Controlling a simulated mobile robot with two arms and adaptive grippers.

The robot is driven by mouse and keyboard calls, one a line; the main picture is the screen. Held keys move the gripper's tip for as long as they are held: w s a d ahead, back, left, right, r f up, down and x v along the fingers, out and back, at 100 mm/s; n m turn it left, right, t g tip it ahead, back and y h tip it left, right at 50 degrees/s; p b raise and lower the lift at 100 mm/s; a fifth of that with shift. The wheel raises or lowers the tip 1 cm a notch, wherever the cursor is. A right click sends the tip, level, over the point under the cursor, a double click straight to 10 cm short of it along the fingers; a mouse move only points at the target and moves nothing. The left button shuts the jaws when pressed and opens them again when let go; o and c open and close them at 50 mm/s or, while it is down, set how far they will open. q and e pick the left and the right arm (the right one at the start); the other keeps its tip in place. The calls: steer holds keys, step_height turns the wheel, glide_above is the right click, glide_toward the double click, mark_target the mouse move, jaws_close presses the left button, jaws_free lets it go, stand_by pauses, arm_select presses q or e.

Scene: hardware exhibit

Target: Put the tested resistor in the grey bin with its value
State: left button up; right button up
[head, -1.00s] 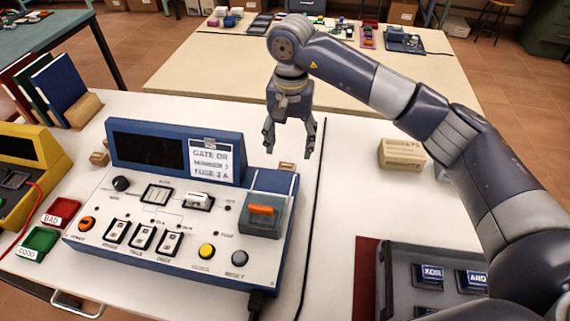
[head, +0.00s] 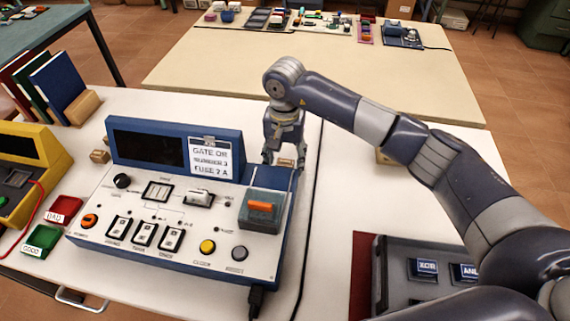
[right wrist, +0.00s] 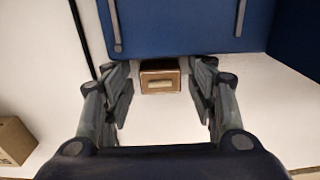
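I see no resistor and no grey bin marked with values that I can make out. My right gripper (head: 284,152) is pointing down just behind the right back corner of the blue-and-white tester (head: 150,222). It is open. A small brown wooden block (head: 286,163) stands on the white table below its fingertips. In the right wrist view the block (right wrist: 160,84), with a pale patch on it, shows between the spread fingers (right wrist: 166,100), apart from both. The tester has a dark display and a card reading "GATE OR, NUMBER 3, FUSE 2 A". My left gripper is not in view.
A dark grey tray (head: 400,296) with blue XOR and AND blocks lies at lower right. Red BAD (head: 64,210) and green GOOD (head: 41,240) trays sit left of the tester. A black cable (head: 313,200) runs along the table right of the gripper. The beige table behind has free room.

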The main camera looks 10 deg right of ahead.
steer(key=c, duration=0.6)
steer(key=shift+c, duration=0.2)
